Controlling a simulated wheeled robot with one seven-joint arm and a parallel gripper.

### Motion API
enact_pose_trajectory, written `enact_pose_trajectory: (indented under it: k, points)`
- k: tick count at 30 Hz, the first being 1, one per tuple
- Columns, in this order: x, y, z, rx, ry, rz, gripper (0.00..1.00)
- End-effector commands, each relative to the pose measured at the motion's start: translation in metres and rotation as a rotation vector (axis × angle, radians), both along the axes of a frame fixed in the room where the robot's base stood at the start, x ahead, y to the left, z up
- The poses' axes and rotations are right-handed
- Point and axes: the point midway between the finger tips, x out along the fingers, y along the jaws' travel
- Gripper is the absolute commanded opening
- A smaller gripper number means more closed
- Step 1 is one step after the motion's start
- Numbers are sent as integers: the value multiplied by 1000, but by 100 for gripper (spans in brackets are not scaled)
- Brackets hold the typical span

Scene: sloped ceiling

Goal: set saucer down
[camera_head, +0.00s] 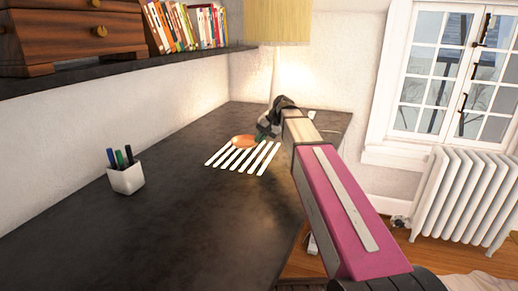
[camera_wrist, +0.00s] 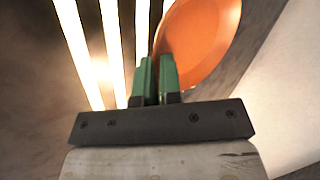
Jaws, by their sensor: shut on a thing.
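An orange saucer (camera_head: 243,141) is over a set of parallel white strips (camera_head: 231,160) on the dark desk in the head view. In the wrist view the saucer (camera_wrist: 205,38) is at the top, right of centre, and the white strips (camera_wrist: 112,40) run beside it on the left. My gripper (camera_head: 264,134) has green fingers, which also show in the wrist view (camera_wrist: 158,72). They are closed together at the saucer's near left edge, shut on its rim. I cannot tell whether the saucer's underside touches the strips or the desk.
A white cup with several pens (camera_head: 126,178) stands on the desk at the left. A lamp (camera_head: 277,25) stands at the back. A shelf (camera_head: 120,71) with books and a wooden chest runs along the left wall. The near desk surface (camera_head: 180,225) is clear.

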Motion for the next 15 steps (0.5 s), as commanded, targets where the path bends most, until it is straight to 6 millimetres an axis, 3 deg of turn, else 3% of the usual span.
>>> enact_pose_trajectory:
  k: [3,8,15]
  points:
    - [10,0,-5,0,0,0,0]
    - [11,-1,-12,0,0,0,0]
    - [10,-1,-42,0,1,0,0]
